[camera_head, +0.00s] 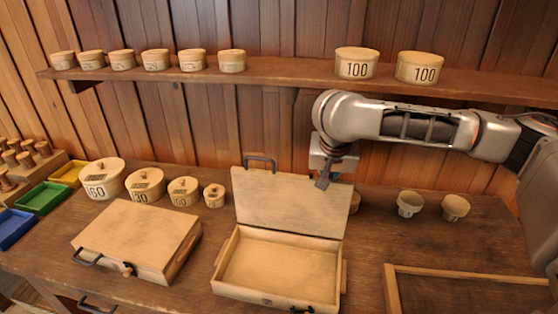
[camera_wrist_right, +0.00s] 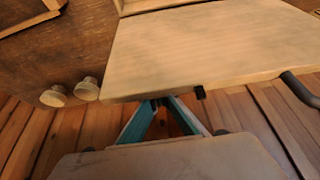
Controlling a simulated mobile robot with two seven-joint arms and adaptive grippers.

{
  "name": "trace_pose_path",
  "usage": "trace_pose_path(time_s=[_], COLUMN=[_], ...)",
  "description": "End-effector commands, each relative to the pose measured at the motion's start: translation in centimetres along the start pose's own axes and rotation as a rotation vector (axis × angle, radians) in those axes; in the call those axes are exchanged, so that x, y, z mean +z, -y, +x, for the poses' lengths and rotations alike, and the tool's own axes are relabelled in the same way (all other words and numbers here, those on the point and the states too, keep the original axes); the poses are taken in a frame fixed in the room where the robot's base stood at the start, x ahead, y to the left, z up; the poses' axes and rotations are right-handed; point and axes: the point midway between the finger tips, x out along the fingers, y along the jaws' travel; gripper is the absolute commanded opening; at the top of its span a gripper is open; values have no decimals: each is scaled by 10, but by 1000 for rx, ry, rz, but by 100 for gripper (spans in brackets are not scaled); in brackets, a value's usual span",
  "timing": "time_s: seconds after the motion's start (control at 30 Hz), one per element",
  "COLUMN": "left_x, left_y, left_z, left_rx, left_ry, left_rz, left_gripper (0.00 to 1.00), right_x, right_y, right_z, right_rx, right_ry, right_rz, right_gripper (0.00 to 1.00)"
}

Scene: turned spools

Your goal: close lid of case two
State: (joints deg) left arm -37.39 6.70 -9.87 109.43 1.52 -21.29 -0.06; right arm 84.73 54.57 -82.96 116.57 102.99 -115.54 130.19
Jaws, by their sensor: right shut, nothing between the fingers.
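An open wooden case (camera_head: 278,268) stands empty on the bench. Its lid (camera_head: 290,205) stands up at the back, leaning slightly, with a dark handle (camera_head: 260,160) on its top edge. A second wooden case (camera_head: 138,236) lies closed to its left; no number is readable on either. My right gripper (camera_head: 323,183) is shut and empty at the lid's top right corner. In the right wrist view its fingertips (camera_wrist_right: 160,102) are at the edge of the lid (camera_wrist_right: 210,50); I cannot tell whether they touch. My left gripper is not in view.
Round lidded boxes (camera_head: 145,186) stand behind the closed case. A shelf (camera_head: 290,72) with round boxes runs above. Coloured bins (camera_head: 42,198) sit far left.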

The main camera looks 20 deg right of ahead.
Motion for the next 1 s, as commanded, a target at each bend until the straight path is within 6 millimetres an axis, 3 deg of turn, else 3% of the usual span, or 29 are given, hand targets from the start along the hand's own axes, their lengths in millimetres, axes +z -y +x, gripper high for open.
trace_pose_path(time_s=[0.03, 1.0], left_x=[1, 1], left_y=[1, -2], left_z=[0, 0], left_rx=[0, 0], left_ry=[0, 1], left_rz=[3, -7], left_gripper=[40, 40], right_x=[15, 46], right_y=[-2, -1], right_z=[9, -5], right_rx=[12, 14], right_ry=[29, 30], right_rz=[-11, -9], right_gripper=[0, 0])
